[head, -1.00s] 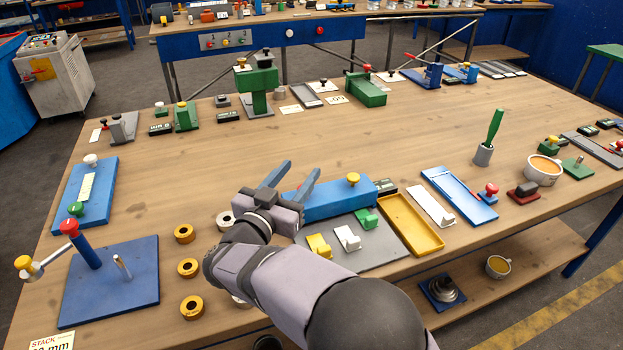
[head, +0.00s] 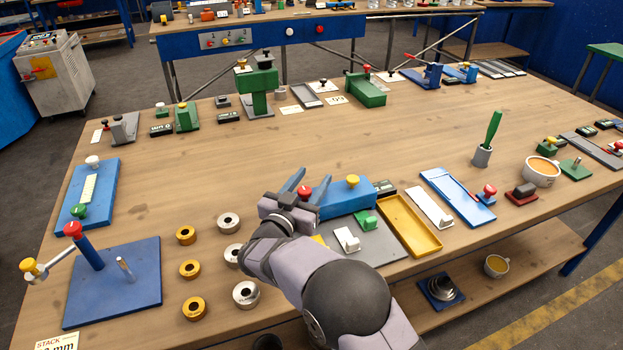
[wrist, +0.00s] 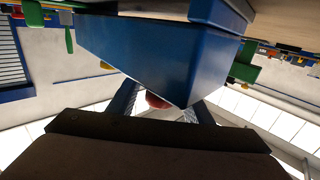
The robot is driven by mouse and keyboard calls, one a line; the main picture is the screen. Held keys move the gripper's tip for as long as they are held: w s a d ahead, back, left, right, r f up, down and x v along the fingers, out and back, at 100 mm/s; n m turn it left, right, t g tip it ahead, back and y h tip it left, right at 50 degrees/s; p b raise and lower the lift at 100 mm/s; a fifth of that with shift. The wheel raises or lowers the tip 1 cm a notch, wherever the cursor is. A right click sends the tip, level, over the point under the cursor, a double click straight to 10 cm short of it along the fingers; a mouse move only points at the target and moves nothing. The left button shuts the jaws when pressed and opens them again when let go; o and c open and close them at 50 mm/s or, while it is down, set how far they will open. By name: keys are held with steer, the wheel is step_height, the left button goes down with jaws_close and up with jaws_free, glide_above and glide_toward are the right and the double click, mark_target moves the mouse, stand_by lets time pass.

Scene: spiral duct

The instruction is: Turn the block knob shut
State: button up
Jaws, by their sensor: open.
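The blue block (head: 343,200) lies on the table with a yellow knob (head: 352,181) on its top. A red knob (head: 304,192) shows at the block's left end, between the fingers of my gripper (head: 307,181). My gripper is open, with one finger on each side of the red knob. In the wrist view the blue block (wrist: 150,50) fills the upper middle, and the red knob (wrist: 157,100) shows partly between the fingers (wrist: 160,103). I cannot tell whether the fingers touch it.
A grey plate (head: 378,246) with small white and green pieces lies in front of the block. A yellow tray (head: 409,222) is to its right. Several gold and steel rings (head: 186,235) lie to the left of my arm. The table behind the block is clear.

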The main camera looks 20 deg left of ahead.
steer(key=c, duration=1.1)
steer(key=shift+o, duration=0.3)
steer(key=shift+d+m+h, duration=0.1)
steer(key=shift+m+h, duration=0.2)
steer(key=shift+h, duration=0.2)
steer(key=shift+d+m+g+h, duration=0.2)
steer(key=shift+m+h, duration=0.45)
steer(key=shift+h, duration=0.35)
steer(key=shift+d+m+g+h, duration=0.1)
steer(key=shift+d+m+h, duration=0.1)
steer(key=shift+m+h, duration=0.65)
steer(key=shift+d+f+h+b, duration=0.15)
steer(key=shift+h+b, duration=0.2)
steer(key=shift+h, duration=0.4)
steer(key=shift+s+d+m+g+h+b, duration=0.1)
steer(key=shift+d+m+g+h+b, duration=0.1)
steer(key=shift+m+g+h+b, duration=0.35)
steer(key=shift+s+d+m+g+h+b, duration=0.15)
steer(key=shift+m+g+h+b, duration=0.2)
steer(key=shift+m+h, duration=0.4)
